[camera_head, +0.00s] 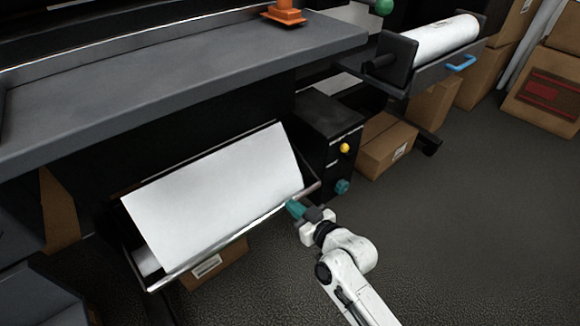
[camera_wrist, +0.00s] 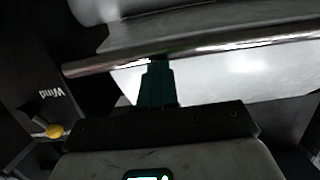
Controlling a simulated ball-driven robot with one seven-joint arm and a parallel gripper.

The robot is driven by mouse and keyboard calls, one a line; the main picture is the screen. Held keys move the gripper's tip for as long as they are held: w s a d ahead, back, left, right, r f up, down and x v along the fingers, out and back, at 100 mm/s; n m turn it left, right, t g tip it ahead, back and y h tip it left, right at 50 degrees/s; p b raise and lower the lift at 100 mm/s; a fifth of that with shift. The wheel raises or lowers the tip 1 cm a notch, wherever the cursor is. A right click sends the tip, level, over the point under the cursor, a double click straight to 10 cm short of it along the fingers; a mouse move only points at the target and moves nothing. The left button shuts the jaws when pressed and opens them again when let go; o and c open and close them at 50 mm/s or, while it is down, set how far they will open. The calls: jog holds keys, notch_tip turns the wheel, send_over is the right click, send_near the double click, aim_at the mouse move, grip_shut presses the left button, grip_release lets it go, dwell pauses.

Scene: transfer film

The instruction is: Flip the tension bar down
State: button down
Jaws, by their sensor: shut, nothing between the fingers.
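The tension bar (camera_head: 230,236) is a shiny metal rod along the lower front edge of the white film sheet (camera_head: 215,190), under the machine's grey top. It slants up to the right in the head view. In the wrist view the bar (camera_wrist: 215,53) crosses the upper part of the picture with white film behind and below it. My gripper (camera_head: 294,207) has teal fingers, closed and empty, near the bar's right end. In the wrist view the fingertips (camera_wrist: 157,66) reach the bar's lower edge. I cannot tell whether they touch it.
A black control box (camera_head: 325,125) with a yellow knob (camera_head: 344,148) and a teal knob (camera_head: 342,187) stands right of the film. Cardboard boxes (camera_head: 388,146) lie behind it. The grey machine top (camera_head: 180,75) overhangs the film. The floor at right is clear.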

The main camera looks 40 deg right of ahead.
jog(key=shift+w+f+b, duration=0.1)
jog(key=shift+f+b, duration=0.45)
jog(key=shift+b, duration=0.25)
jog(key=shift+w+a+f+t, duration=0.1)
jog(key=shift+t, duration=0.2)
